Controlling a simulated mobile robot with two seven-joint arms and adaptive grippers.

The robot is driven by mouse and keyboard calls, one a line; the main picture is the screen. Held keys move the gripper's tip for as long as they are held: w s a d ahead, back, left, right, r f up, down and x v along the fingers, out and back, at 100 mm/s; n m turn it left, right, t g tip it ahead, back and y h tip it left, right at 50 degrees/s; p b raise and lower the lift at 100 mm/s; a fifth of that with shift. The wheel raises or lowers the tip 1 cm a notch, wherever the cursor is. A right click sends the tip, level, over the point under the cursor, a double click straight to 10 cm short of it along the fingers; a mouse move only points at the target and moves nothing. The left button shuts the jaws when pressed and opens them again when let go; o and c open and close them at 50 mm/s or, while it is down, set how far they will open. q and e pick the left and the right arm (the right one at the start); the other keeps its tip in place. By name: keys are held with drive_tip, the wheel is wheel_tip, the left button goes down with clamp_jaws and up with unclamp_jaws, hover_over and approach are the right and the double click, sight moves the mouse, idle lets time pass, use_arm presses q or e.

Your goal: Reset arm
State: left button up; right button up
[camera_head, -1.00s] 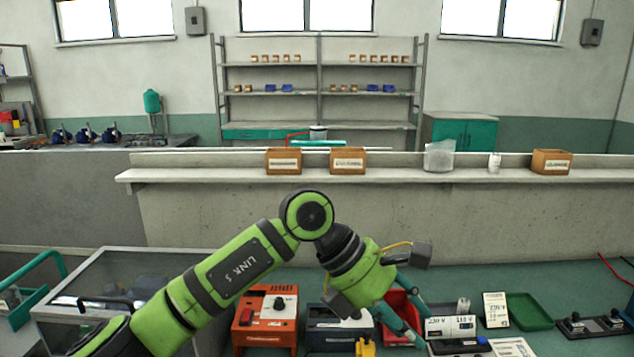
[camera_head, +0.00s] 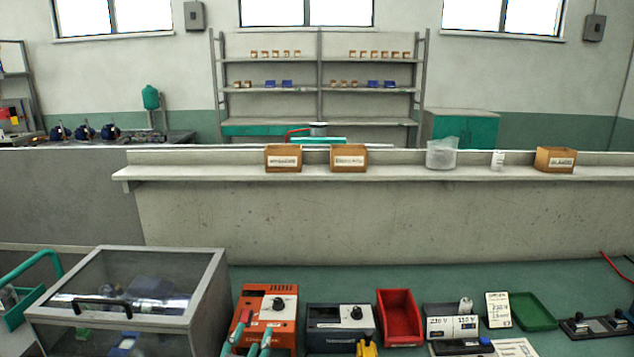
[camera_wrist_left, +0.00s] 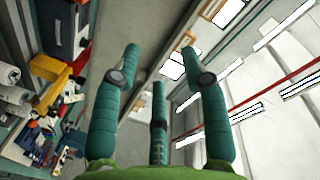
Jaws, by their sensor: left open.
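Only the teal fingers of my left gripper (camera_head: 250,342) show in the head view, at the bottom edge in front of the orange box (camera_head: 270,305). The rest of my left arm is out of that view. In the left wrist view, the teal fingers of my left gripper (camera_wrist_left: 160,65) are spread apart. Nothing is between them. My right gripper is in neither view.
A dark box (camera_head: 340,322), a red bin (camera_head: 399,318), a 230 V/115 V unit (camera_head: 450,322) and a green tray (camera_head: 532,312) stand on the bench. A glass-topped case (camera_head: 205,290) is at left. The ledge (camera_head: 400,175) holds bins. Bench behind the boxes is clear.

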use_arm(q)
drive_tip(key=s+a+f+n+g+y, duration=0.1)
drive_tip(key=s+a+f+n+g, duration=0.2)
drive_tip(key=s+f, duration=0.35)
drive_tip(key=s+a+f+n+g+y, duration=0.1)
drive_tip(key=s+a+f+g, duration=0.3)
drive_tip(key=f, duration=0.4)
drive_tip(key=s+a+f+n+g, duration=0.1)
drive_tip(key=s+f+g, duration=0.2)
drive_tip(key=s, duration=0.6)
drive_tip(key=s+f+n+g, duration=0.1)
drive_tip(key=s+f+g, duration=0.3)
drive_tip(key=s, duration=0.5)
wheel_tip(320, 180, down, 26)
drive_tip(key=b, duration=0.5)
drive_tip(key=s+a+f+g+b, duration=0.2)
drive_tip(key=s+f+b, duration=0.2)
drive_tip(key=s+f, duration=1.2)
wheel_tip(320, 180, down, 4)
drive_tip(key=shift+s+a+f+h, duration=0.15)
drive_tip(key=shift+s+a+h, duration=0.15)
drive_tip(key=shift+s+a, duration=0.1)
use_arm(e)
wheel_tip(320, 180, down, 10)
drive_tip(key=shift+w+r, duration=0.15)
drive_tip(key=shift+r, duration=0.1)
